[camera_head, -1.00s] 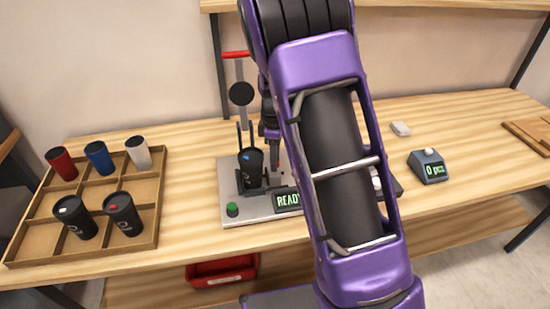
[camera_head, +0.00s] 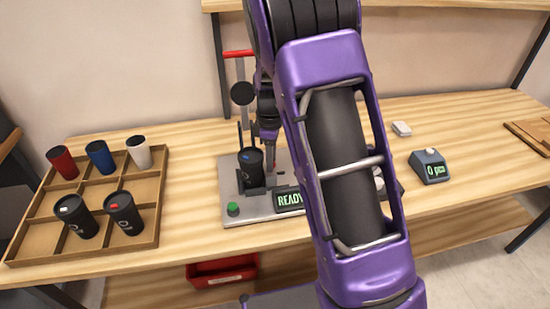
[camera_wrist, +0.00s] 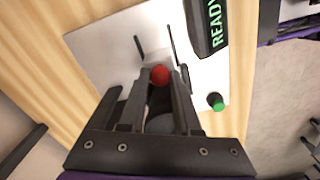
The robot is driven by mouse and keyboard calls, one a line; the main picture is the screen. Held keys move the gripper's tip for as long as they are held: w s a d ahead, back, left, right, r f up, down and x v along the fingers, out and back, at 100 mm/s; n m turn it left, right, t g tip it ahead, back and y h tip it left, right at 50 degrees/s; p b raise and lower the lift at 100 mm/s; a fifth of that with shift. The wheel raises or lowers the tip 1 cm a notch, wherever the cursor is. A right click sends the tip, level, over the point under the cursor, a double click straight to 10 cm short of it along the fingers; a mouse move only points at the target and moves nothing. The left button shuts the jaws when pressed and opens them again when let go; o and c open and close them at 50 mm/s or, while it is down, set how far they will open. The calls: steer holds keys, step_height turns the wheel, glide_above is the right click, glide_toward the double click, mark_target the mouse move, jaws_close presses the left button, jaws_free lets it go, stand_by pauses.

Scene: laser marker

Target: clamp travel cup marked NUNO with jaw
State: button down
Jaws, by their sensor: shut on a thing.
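A black travel cup (camera_head: 250,167) with a small blue mark on its lid stands upright in the marking fixture (camera_head: 227,183); any name on it is not readable. Dark jaw parts (camera_head: 251,190) stand by its lower side; whether they press on it I cannot tell. My gripper (camera_head: 268,138) is just right of the cup, partly hidden by my arm. In the wrist view my gripper (camera_wrist: 158,80) is shut on a red ball knob (camera_wrist: 160,75) between its fingertips. A dark round shape behind the fingers is mostly hidden.
The display (camera_head: 289,200) reads READY, with a green button (camera_head: 233,209) beside it. A wooden tray (camera_head: 157,190) at left holds several cups. A counter (camera_head: 430,167) reads 0 pcs. A red bin (camera_head: 222,271) sits below the bench.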

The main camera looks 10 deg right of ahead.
steer(key=c, duration=0.6)
jaws_free()
steer(key=shift+r, duration=0.1)
step_height(320, 180, up, 17)
steer(key=p, duration=0.2)
steer(key=shift+r, duration=0.15)
steer(key=shift+d, duration=0.1)
